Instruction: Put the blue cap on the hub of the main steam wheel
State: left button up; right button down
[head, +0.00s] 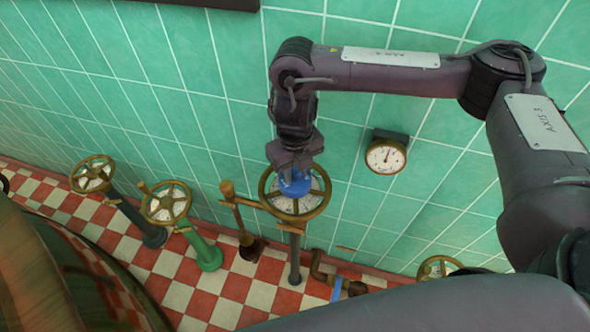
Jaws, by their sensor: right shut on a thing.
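My right gripper (294,165) comes down from above and is shut on the blue cap (296,187). The cap shows just below the jaws, in front of the middle of a brass handwheel (325,201). This wheel has a pale face behind its spokes and stands on a grey post. The gripper and cap hide its hub, so I cannot tell whether the cap touches it or is just above it. No label naming the main steam wheel can be read. My left gripper is not in view.
Two more brass handwheels stand to the left, on a dark post (135,217) and a green post (203,247). A round gauge (386,157) is on the green tiled wall right of the wheel. A brass pipe (320,268) is low down. A large copper vessel (70,265) fills the lower left.

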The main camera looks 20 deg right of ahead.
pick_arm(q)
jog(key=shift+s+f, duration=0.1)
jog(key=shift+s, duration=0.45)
pick_arm(e)
jog(key=shift+f, duration=0.2)
jog(key=shift+f, duration=0.2)
jog(key=c, duration=1.5)
grip_release()
jog(key=o, duration=0.3)
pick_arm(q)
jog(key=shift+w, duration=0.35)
pick_arm(e)
jog(key=shift+o, duration=0.2)
jog(key=shift+r, duration=0.15)
